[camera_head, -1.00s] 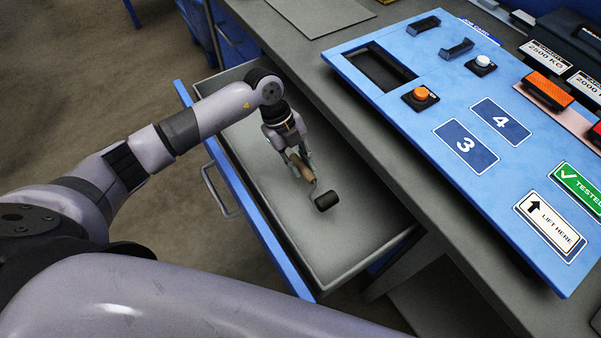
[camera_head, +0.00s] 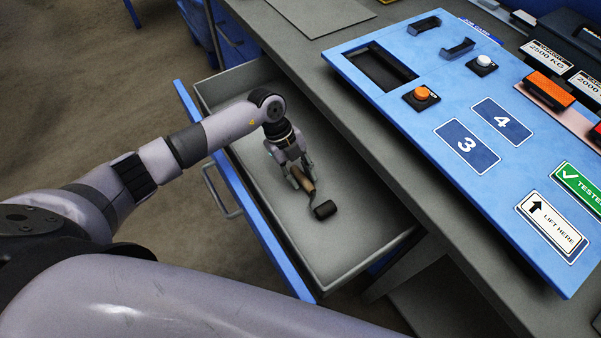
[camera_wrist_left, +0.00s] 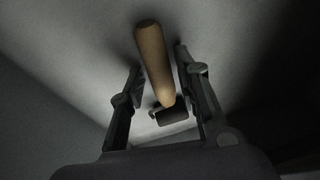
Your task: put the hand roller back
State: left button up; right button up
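The hand roller (camera_head: 325,209) has a black roller head and a wooden handle, and it lies in the open drawer (camera_head: 345,262). My left gripper (camera_head: 303,183) is in the drawer, over the handle. In the left wrist view the wooden handle (camera_wrist_left: 154,62) lies between the two spread fingers of my left gripper (camera_wrist_left: 158,80), with gaps on both sides. The roller head (camera_wrist_left: 172,115) shows below the handle there. My right gripper is not in view.
The drawer is pulled out from under a grey workbench (camera_head: 300,50). A blue panel (camera_head: 400,120) with an orange button (camera_head: 421,94), a recess and labels lies on the bench to the right. The drawer floor around the roller is bare.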

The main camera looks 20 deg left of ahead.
pick_arm(q)
jog(key=shift+o, duration=0.8)
jog(key=shift+r, duration=0.1)
jog(key=v, duration=1.2)
